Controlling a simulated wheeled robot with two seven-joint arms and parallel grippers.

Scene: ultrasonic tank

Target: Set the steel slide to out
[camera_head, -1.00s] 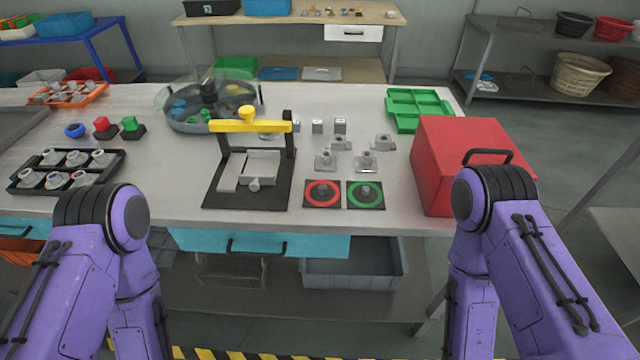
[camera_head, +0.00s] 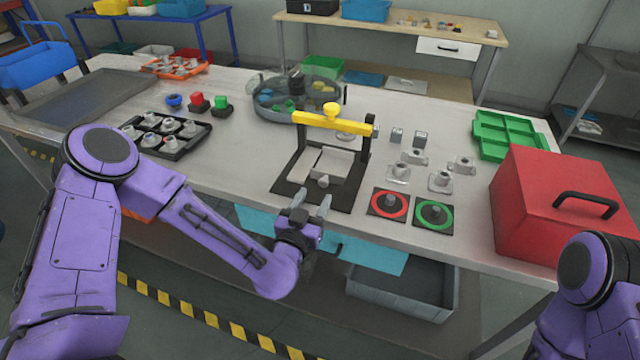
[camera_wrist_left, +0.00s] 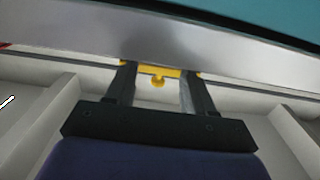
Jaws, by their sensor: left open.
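The fixture (camera_head: 277,187) is a black base with a black upright frame and a yellow bar (camera_head: 318,119) across its top. The steel slide (camera_head: 323,181) shows as a pale grey block with a round knob at its front end, low in the fixture under the bar. My left gripper (camera_head: 311,203) is open and empty at the table's front edge, just in front of the fixture and apart from the knob. In the left wrist view, its two dark fingers (camera_wrist_left: 158,88) stand apart, with a small yellow part between them. My right gripper is out of view.
Red (camera_head: 389,203) and green (camera_head: 434,213) ringed pads lie right of the fixture, with several grey metal parts behind. A red box (camera_head: 550,200) stands at the right end. A black tray (camera_head: 190,150) of parts is on the left. A blue drawer (camera_head: 375,257) sits below the edge.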

